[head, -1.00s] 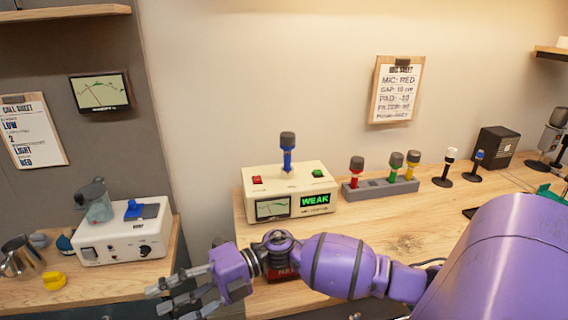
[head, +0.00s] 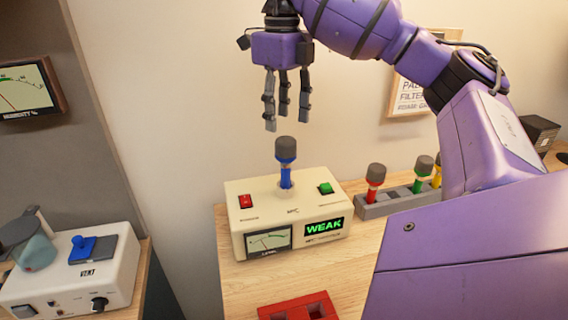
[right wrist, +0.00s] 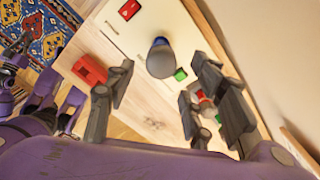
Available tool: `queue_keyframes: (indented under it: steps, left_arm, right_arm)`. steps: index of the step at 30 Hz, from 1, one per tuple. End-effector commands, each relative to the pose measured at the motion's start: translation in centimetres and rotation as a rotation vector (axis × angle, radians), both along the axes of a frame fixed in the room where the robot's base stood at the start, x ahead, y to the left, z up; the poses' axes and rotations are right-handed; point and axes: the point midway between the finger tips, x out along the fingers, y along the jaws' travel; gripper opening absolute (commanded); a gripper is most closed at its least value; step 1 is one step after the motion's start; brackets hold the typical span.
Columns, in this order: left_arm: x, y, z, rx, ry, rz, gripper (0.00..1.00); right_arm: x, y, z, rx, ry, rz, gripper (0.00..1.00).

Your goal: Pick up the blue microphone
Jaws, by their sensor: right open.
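The blue microphone (head: 286,162) with a dark grey head stands upright in the top of a cream meter box (head: 290,237) whose display reads WEAK. My right gripper (head: 286,122) hangs above it, fingers pointing down and spread, with nothing between them. A gap shows between the fingertips and the microphone head. In the right wrist view the microphone (right wrist: 160,58) is seen from above, between and beyond the open fingers (right wrist: 160,105). My left gripper is not clearly in the head view.
A grey rack (head: 390,203) with red, green and yellow microphones stands right of the box, partly behind my arm. A red slotted block (head: 298,308) lies in front. A white VENT box (head: 70,275) stands on the left counter. The wall is close behind.

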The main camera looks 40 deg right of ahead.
Motion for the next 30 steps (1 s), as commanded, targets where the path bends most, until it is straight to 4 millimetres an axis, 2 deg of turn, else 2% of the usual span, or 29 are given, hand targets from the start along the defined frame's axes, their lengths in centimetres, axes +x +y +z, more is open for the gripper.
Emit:
queue_keyframes:
  steps: [10, 18, 26, 30]
  left_arm:
    - [-0.7, 0.2, -0.1, 0.003, 0.015, 0.0, 0.0]
    - [-0.3, -0.1, 0.6, -0.002, 0.006, 0.0, 0.0]
    - [-0.3, -0.2, 0.6, -0.004, 0.008, -0.002, 0.0]
    - [-0.3, -0.2, 0.6, -0.004, 0.008, -0.002, 0.0]
  right_arm:
    - [-0.4, -0.2, -3.8, -0.002, 0.003, 0.0, 0.49]
    - [-0.4, -0.1, -7.1, 0.001, -0.001, 0.001, 0.49]
    - [-0.4, -0.1, -7.4, 0.001, -0.001, 0.001, 0.49]
    - [-0.4, -0.1, -7.4, 0.001, -0.001, 0.001, 0.31]
